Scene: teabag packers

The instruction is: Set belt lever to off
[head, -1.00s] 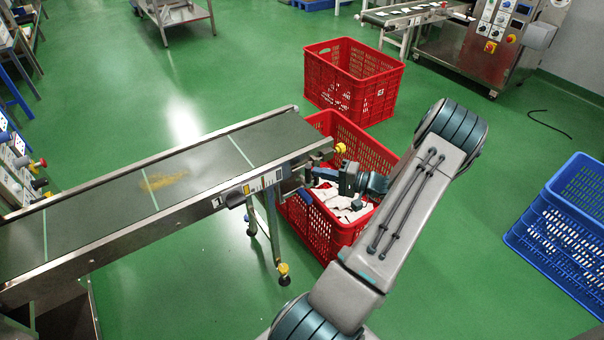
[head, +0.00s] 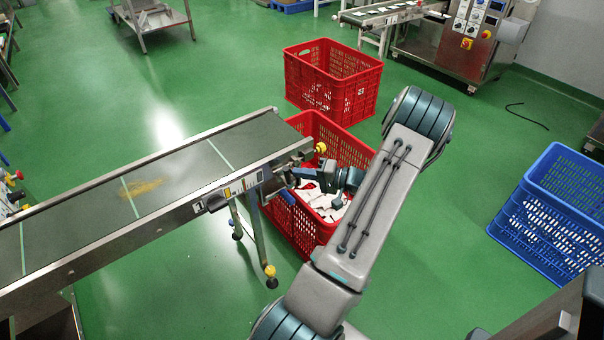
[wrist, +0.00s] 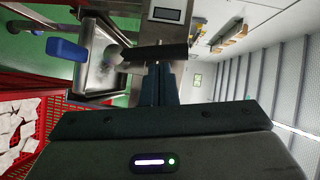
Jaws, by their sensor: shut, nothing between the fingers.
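The belt lever, with a blue grip (head: 287,197), sits at the near side of the conveyor's discharge end and points down. Its blue grip also shows in the wrist view (wrist: 67,49), at the upper left, apart from the fingers. My gripper (head: 298,173) is at the conveyor's end, beside and just above the lever grip. In the wrist view my gripper (wrist: 165,85) has its fingers together with nothing held, with a dark bar across their tips. I cannot tell whether the fingers touch the lever's mount. The conveyor belt (head: 80,215) carries an orange-yellow stain.
A red crate (head: 345,145) with white teabag packets stands under the belt end and my gripper. Another red crate (head: 330,95) stands behind it. A blue crate (head: 520,225) is at the right. Green floor is clear between them.

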